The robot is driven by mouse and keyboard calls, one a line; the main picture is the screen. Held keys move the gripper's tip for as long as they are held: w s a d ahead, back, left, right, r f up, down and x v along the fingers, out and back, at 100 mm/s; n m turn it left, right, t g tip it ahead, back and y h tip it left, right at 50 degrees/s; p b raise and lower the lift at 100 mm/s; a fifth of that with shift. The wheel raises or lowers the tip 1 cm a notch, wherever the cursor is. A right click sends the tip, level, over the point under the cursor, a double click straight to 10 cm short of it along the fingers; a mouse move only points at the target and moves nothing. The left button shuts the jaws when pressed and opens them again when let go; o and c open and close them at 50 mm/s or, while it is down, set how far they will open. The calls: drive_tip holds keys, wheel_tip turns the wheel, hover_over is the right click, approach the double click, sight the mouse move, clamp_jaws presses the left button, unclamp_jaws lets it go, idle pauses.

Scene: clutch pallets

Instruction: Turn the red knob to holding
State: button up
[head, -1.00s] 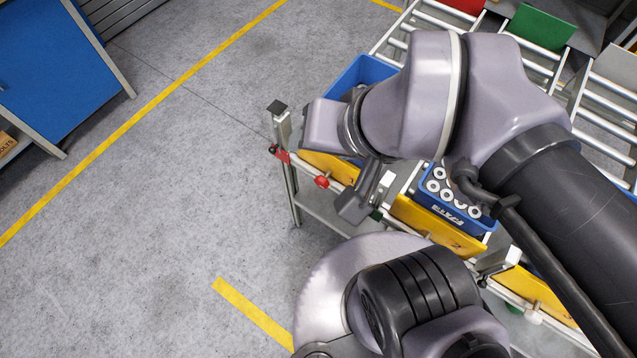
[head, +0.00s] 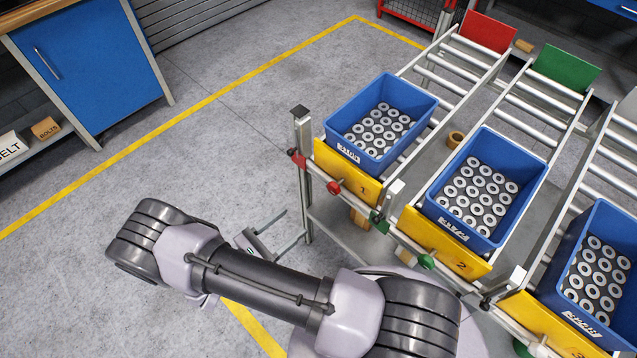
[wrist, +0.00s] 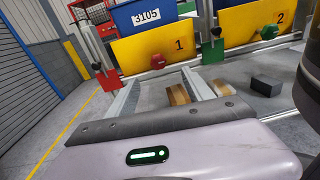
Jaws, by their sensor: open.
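The red knob (head: 334,188) sits on the front rail below the yellow panel marked 1 (head: 352,184). In the wrist view the red knob (wrist: 157,62) shows at the lower edge of that panel, ahead of and above my gripper. My gripper (head: 288,229) is left of the rack's front in the head view, apart from the knob. Its two fingers are spread and empty. In the wrist view the fingers of my gripper (wrist: 160,95) reach forward toward the rack, with nothing between them. I cannot read any setting marks around the knob.
Blue bins (head: 380,125) of metal rings stand on roller lanes. A red tab (head: 297,158) and a green tab (head: 380,222) flank lane 1. Lane 2 has a green knob (head: 427,262). A corner post (head: 302,150) stands left. The floor left of the rack is open.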

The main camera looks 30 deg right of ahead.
sight(331, 191)
drive_tip(key=shift+n+t, duration=0.5)
drive_tip(key=b+x, duration=0.1)
drive_tip(key=x, duration=0.4)
drive_tip(key=f+b+x, duration=0.1)
drive_tip(key=x, duration=0.4)
drive_tip(key=b+x, duration=0.1)
drive_tip(key=x, duration=0.5)
drive_tip(key=shift+f, duration=0.25)
drive_tip(key=shift+w+d+r+b, duration=0.1)
drive_tip(key=shift+w+d+b, duration=0.15)
drive_tip(key=shift+d, duration=0.45)
drive_tip(key=shift+s, duration=0.1)
clamp_jaws()
